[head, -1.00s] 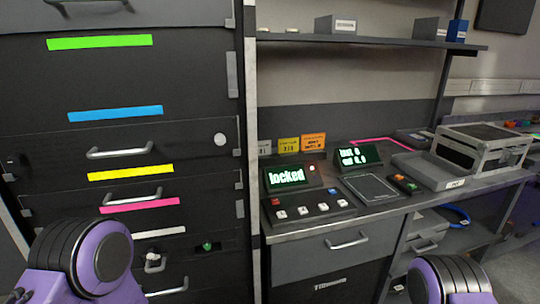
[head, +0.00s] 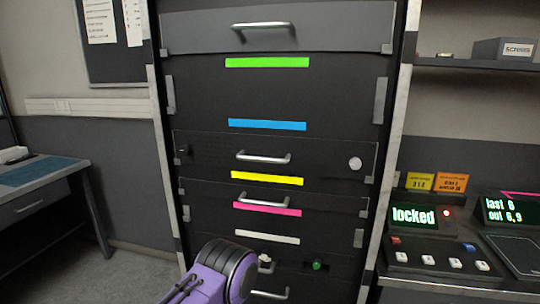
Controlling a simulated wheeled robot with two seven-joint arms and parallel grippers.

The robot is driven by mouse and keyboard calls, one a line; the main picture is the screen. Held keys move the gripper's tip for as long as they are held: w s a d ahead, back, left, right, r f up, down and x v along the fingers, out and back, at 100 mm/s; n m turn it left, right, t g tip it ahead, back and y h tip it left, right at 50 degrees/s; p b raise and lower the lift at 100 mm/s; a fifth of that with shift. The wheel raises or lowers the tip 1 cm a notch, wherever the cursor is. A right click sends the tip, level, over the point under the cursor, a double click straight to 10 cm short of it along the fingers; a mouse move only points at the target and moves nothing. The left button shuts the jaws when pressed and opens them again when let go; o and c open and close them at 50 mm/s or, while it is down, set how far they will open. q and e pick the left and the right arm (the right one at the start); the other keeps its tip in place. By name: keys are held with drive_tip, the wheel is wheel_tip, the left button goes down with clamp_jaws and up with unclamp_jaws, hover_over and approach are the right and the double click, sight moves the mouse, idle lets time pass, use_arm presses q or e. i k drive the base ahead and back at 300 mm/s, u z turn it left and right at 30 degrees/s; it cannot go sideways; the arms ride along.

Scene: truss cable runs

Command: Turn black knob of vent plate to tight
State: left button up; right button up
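A black rack fills the middle of the head view. A panel (head: 215,150) between the blue and yellow strips has a small black knob (head: 183,150) at its left end, a silver handle (head: 263,157) and a round white knob (head: 355,163) at its right. I cannot tell for sure whether this panel is the vent plate, or whether the black knob is tight. Both my grippers are out of view; only a purple arm joint of mine shows at the bottom, covering part of the lower rack.
A lower panel has a white knob (head: 265,262) and a green knob (head: 317,265). A console (head: 440,258) on the right bench has a screen reading "locked" (head: 413,216). A desk (head: 45,185) stands at left, with clear floor (head: 135,270) between it and the rack.

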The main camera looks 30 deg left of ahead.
sight(184, 150)
drive_tip(key=z, duration=0.1)
drive_tip(key=k, duration=0.75)
drive_tip(key=u, duration=1.2)
drive_tip(key=i, duration=0.5)
drive_tip(key=u, duration=0.05)
